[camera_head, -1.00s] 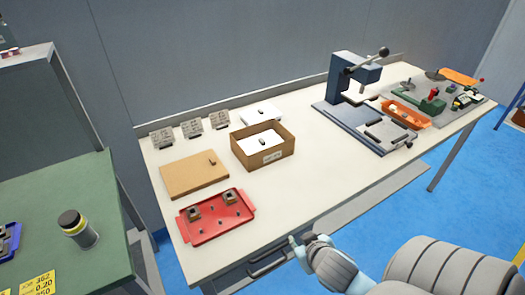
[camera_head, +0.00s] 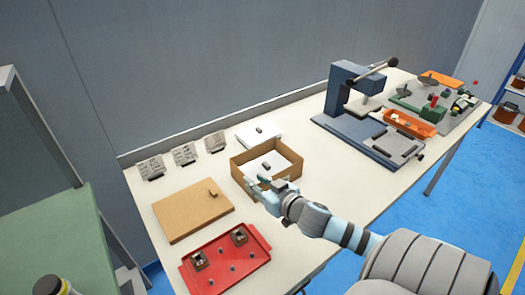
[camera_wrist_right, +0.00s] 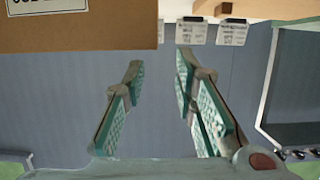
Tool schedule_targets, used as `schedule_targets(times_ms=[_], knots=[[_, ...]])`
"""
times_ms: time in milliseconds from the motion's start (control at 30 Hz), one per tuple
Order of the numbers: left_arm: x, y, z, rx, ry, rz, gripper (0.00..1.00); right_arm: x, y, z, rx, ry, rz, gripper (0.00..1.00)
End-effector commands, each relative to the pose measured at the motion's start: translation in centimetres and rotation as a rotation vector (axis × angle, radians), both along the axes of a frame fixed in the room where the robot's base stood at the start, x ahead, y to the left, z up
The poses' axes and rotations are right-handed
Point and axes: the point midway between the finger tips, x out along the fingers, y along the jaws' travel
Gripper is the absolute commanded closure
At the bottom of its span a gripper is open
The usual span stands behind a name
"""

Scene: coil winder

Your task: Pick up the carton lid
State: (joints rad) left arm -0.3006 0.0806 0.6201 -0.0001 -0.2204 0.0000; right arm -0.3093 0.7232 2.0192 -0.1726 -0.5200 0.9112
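The carton lid (camera_head: 193,212), a flat brown board with a small tab near its right back edge, lies on the bench left of the open carton. A pale brown edge at the top right of the right wrist view looks like the lid (camera_wrist_right: 265,10). The brown carton (camera_head: 278,186) holds a white insert; its labelled wall (camera_wrist_right: 100,32) also shows in the wrist view. My right gripper (camera_head: 258,189) is in front of the carton's near left corner, right of the lid and apart from it. Its fingers (camera_wrist_right: 158,65) are spread and empty.
A red tray (camera_head: 226,262) with small parts lies in front of the lid. Several printed cards (camera_head: 184,155) stand behind it, and a white pad (camera_head: 260,133) lies behind the carton. A blue press (camera_head: 349,95) stands to the right. Bare bench separates carton and press.

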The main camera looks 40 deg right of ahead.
Motion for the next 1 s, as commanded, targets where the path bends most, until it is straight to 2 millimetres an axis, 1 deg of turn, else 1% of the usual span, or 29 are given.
schedule_targets(times_ms=[33,167,267,333,433,533,600,767,800,933,967,1000], knots=[[-0.5,0.0,-1.0,0.0,0.009,0.001,0.56,1.1,-0.2,-0.7,0.003,-0.005,-0.003,0.74],[-1.0,0.0,-1.7,0.0,0.018,0.0,0.56,3.2,-0.6,-1.3,0.001,-0.002,-0.006,0.74],[-0.8,0.0,-1.9,-0.001,0.014,0.001,0.56,4.1,-0.7,-1.5,0.0,0.0,-0.004,0.74],[-0.3,0.0,-2.1,0.0,0.005,0.0,0.56,5.0,-0.7,-1.8,0.0,-0.001,-0.003,0.74],[0.5,0.0,-2.9,0.0,-0.008,-0.001,0.56,6.9,-0.8,-2.4,0.002,-0.003,-0.002,0.74],[0.5,0.0,-3.4,0.0,-0.009,-0.001,0.56,8.6,-1.0,-2.9,0.001,-0.001,-0.002,0.74],[0.4,-0.1,-3.5,0.0,-0.008,-0.001,0.56,9.2,-1.0,-3.0,0.0,0.0,0.001,0.74],[0.3,-0.1,-3.4,-0.001,-0.004,0.0,0.56,9.2,-1.0,-2.9,-0.001,0.001,0.002,0.74],[0.2,-0.1,-3.4,-0.001,-0.004,0.0,0.56,9.2,-1.0,-2.9,-0.001,0.001,0.002,0.76],[0.1,-0.1,-3.4,-0.001,-0.002,0.0,0.56,9.2,-1.0,-2.9,-0.001,0.001,0.002,0.97],[0.1,-0.1,-3.4,-0.001,-0.002,0.0,0.56,9.2,-1.0,-2.9,-0.001,0.001,0.002,1.0],[0.1,-0.1,-3.4,-0.001,-0.001,0.0,0.56,9.2,-1.0,-2.9,-0.001,0.001,0.002,1.0]])
